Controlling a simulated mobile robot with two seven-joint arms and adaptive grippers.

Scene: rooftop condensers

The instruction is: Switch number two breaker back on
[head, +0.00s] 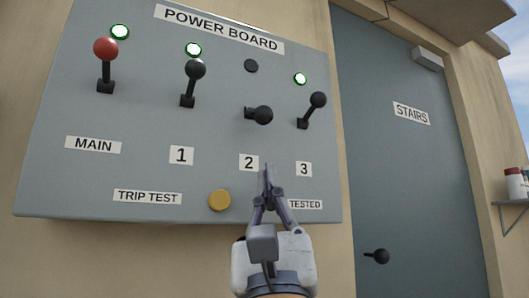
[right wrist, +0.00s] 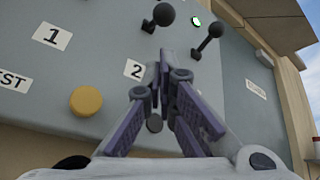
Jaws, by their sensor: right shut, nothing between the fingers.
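The number two breaker lever (head: 262,115) has a black knob and sticks out roughly level from the grey power board (head: 140,120). The lamp above it (head: 251,65) is dark. The levers for main (head: 105,50), one (head: 193,85) and three (head: 313,110) point up, with green lamps lit above them. My right gripper (head: 267,172) is shut and empty, its tips below the number two lever, near the label 2. In the right wrist view, the number two lever (right wrist: 162,16) is above the closed fingertips (right wrist: 165,68). My left gripper is not in view.
A yellow trip test button (head: 219,200) sits low on the board, left of my right gripper. A small shelf (head: 512,202) holds containers at the far right.

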